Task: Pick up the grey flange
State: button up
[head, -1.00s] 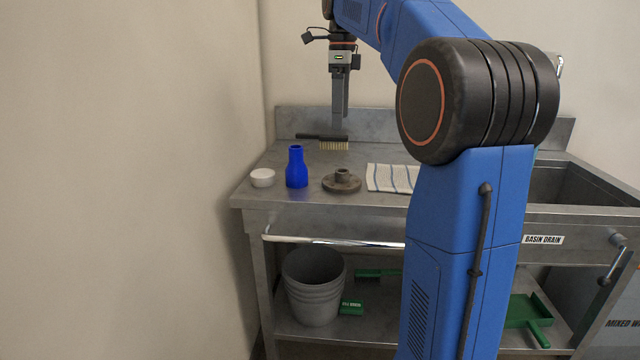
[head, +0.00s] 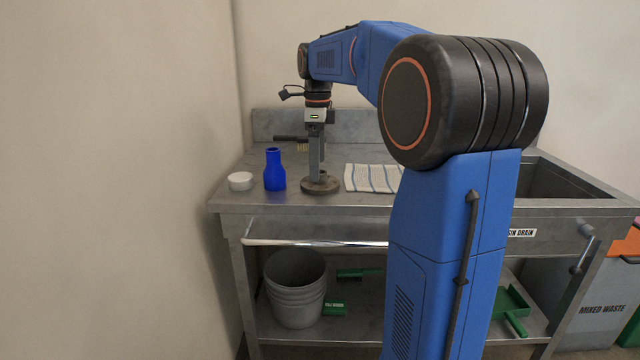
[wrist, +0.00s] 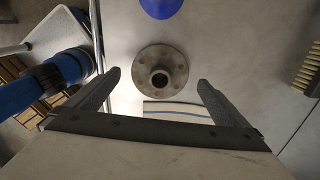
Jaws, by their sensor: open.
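The grey flange (head: 310,187) is a round disc with a raised hub, lying flat on the metal worktop near its front edge. In the wrist view the flange (wrist: 145,62) shows bolt holes and an open bore, a little ahead of my fingers. My gripper (head: 317,166) points down over the flange, its fingers overlapping the hub in the head view. In the wrist view my gripper (wrist: 158,79) is open and empty, with a finger on either side and neither seen touching the flange. The exact height gap cannot be told.
A blue bottle-shaped piece (head: 275,172) and a white cup (head: 240,181) stand left of the flange. A striped cloth (head: 372,178) lies to its right. A brush (head: 291,138) lies behind. A basin (head: 560,188) is at the right.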

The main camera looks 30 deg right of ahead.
jog(key=shift+s+d+f, duration=0.1)
jog(key=shift+f, duration=1)
jog(key=shift+d+f, duration=0.1)
jog(key=shift+f, duration=1)
jog(key=c, duration=0.9)
jog(key=shift+r, duration=0.15)
